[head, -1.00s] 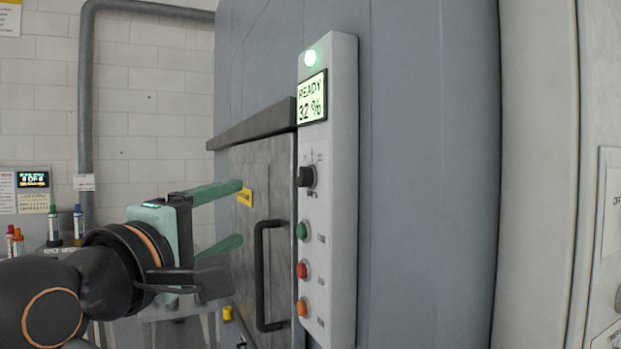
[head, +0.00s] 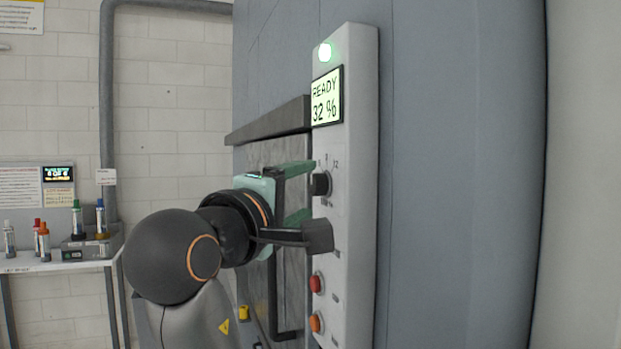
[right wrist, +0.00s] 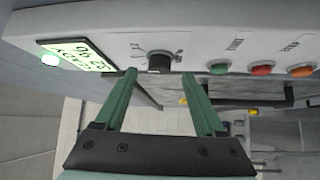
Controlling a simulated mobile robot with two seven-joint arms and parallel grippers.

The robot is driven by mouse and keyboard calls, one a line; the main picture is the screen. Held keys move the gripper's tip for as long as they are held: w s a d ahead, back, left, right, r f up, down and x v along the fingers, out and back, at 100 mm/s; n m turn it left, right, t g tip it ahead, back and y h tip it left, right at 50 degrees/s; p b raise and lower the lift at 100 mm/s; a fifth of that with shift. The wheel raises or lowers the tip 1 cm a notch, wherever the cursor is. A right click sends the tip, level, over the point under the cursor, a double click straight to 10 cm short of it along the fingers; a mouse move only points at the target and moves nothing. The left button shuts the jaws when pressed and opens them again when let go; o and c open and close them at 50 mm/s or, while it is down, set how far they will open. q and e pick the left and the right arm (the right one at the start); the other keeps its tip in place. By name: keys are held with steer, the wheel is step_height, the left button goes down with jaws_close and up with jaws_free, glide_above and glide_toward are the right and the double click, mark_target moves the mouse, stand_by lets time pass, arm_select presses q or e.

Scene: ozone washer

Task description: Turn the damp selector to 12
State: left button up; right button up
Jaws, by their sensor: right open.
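The damp selector is a small black knob (head: 321,184) on the white control panel (head: 358,120), below the display. Printed marks stand around it, one reading 12 at its upper right; I cannot tell where it points. In the right wrist view the knob (right wrist: 159,62) lies between and just beyond the fingertips. My right gripper (head: 308,190) is open, its two green fingers one above the other in the head view, pointing at the knob. It holds nothing, and I see no clear contact. My left gripper is not in view.
The display (head: 327,97) reads READY 32 %, under a lit green lamp (head: 325,52). Red (head: 315,283) and orange (head: 315,323) buttons sit below the knob; a green one (right wrist: 220,67) shows in the wrist view. A dark door handle (head: 272,300) stands close to my gripper.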

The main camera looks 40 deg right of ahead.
mark_target(314, 187)
steer(key=shift+x, duration=1.6)
jaws_close()
